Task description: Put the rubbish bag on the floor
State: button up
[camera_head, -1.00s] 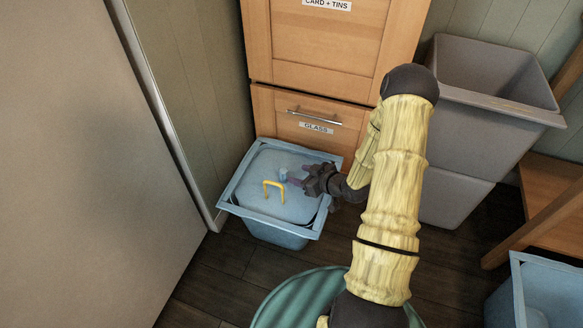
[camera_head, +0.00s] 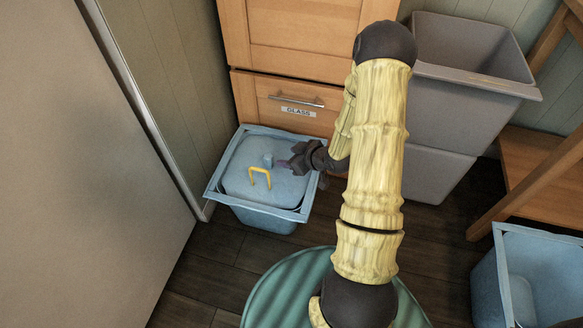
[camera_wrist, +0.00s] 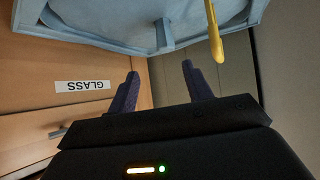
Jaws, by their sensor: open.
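A light blue rubbish bag (camera_head: 238,181) fills the top of a blue bin (camera_head: 264,218) in front of the drawers in the head view. A small blue tuft (camera_head: 268,160) stands up from the bag, beside a yellow handle (camera_head: 260,177). In the wrist view the tuft (camera_wrist: 165,35) and yellow handle (camera_wrist: 215,40) show upside down at the top. My gripper (camera_head: 287,163) is just right of the tuft. In the wrist view my gripper (camera_wrist: 159,72) is open with nothing between its fingers. The tuft's tip is near the gap, apart from both fingers.
A wooden drawer front (camera_head: 284,90) labelled GLASS stands behind the bin. A grey wall or cabinet (camera_head: 95,190) is close on the left. Grey bins (camera_head: 455,110) stand at right, with another blue bin (camera_head: 535,285) at lower right. Dark floor (camera_head: 205,265) is clear in front.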

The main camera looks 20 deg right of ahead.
jog(key=s+a+r+m+g+h, duration=0.2)
jog(key=s+a+r+m+g, duration=0.1)
jog(key=s+r, duration=0.5)
jog(key=s+a+r+m+g+h, duration=0.2)
jog(key=s+a+r+m+g, duration=0.1)
jog(key=s+r, duration=0.6)
jog(key=shift+s+r+g+h, duration=0.3)
jog(key=shift+s+h, duration=0.05)
jog(key=shift+h, duration=0.05)
jog(key=w+p+v, duration=0.2)
jog(key=p+v, duration=0.9)
jog(key=shift+w+r, duration=0.3)
jog(key=shift+f, duration=0.1)
